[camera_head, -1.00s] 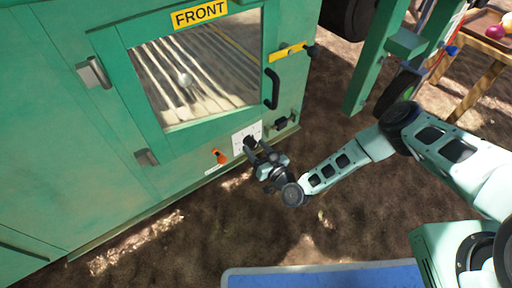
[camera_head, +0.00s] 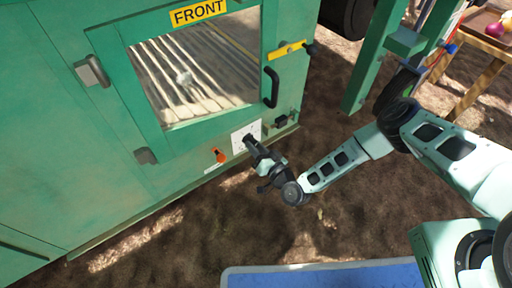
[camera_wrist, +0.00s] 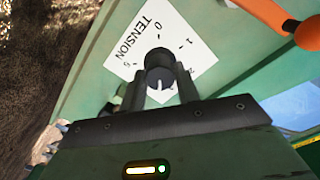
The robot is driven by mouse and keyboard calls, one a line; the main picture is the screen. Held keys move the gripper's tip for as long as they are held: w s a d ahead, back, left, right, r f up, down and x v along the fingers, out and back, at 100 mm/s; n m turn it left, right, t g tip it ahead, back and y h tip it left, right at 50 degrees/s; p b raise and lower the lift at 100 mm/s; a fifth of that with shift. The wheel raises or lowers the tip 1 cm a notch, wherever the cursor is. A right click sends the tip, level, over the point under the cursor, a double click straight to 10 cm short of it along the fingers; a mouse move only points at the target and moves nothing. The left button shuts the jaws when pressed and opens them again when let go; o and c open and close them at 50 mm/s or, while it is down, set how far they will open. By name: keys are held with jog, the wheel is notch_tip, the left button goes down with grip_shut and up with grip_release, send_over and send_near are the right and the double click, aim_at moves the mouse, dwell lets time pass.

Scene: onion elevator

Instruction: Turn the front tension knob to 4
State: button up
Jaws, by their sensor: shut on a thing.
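The front tension knob (camera_wrist: 159,66) is a dark round knob on a white dial plate (camera_wrist: 165,25) marked TENSION, with 0, 1, 2 and 5 legible. Its white pointer mark points down in the wrist view, toward my gripper body, past the 2. The numbers at the lower edge are partly hidden by my fingers. My gripper (camera_wrist: 160,82) is shut on the knob, one finger on each side. In the head view, my gripper (camera_head: 252,143) reaches the white plate (camera_head: 240,134) below the window; the knob is hidden there.
An orange-red lever (camera_head: 219,156) sits just left of the plate; it also shows at upper right in the wrist view (camera_wrist: 306,34). A black latch (camera_head: 281,121) is to the right. The green FRONT door (camera_head: 190,137) is above. Bare ground lies below.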

jog(key=m+b, duration=0.1)
jog(key=m, duration=0.4)
jog(key=shift+m, duration=0.4)
dwell(0.4)
jog(key=o, duration=1)
jog(key=shift+c, duration=0.2)
jog(key=shift+s, duration=0.1)
